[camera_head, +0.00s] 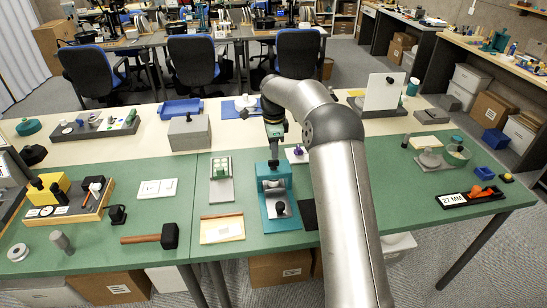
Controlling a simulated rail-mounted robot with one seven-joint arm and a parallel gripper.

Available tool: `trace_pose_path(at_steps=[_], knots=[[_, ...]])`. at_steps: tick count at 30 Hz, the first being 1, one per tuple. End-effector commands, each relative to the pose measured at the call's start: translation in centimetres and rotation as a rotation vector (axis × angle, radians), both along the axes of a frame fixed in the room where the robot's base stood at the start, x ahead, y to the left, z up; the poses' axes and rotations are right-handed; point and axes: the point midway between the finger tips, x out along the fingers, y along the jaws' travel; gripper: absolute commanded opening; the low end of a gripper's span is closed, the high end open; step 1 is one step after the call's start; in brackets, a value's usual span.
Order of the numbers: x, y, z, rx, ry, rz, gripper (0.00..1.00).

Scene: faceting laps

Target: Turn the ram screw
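A teal press-like fixture (278,222) stands on the green bench mat in front of my arm. It has an upright frame at the back and a grey part with a dark round knob (279,207) on its base. I cannot make out which part is the ram screw. My gripper (273,160) points down over the fixture's back top edge. Its fingertips are small and dark there, and I cannot tell whether they touch the fixture or whether they are open or shut.
Left of the fixture are a grey rack with green tops (221,182), a framed card (222,229) and a black-headed mallet (155,237). A grey box (189,132) stands behind. To the right are a grey stand (430,159) and a black tray (470,197). My arm hides part of the bench.

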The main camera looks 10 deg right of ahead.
Motion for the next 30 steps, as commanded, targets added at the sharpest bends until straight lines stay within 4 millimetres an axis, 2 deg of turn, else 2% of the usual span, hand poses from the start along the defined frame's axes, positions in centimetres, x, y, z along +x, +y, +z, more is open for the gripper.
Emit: trace_pose_path(at_steps=[3,9,20,24,30], knots=[[-0.1,0.0,-2.1,0.001,0.004,0.000,0.32],[0.0,0.0,-4.4,0.001,0.002,0.000,0.32],[0.0,0.0,-4.9,0.001,-0.001,0.000,0.32],[0.0,0.0,-4.9,0.001,0.000,0.000,0.00],[0.0,0.0,-4.9,0.000,0.000,0.002,0.00]])
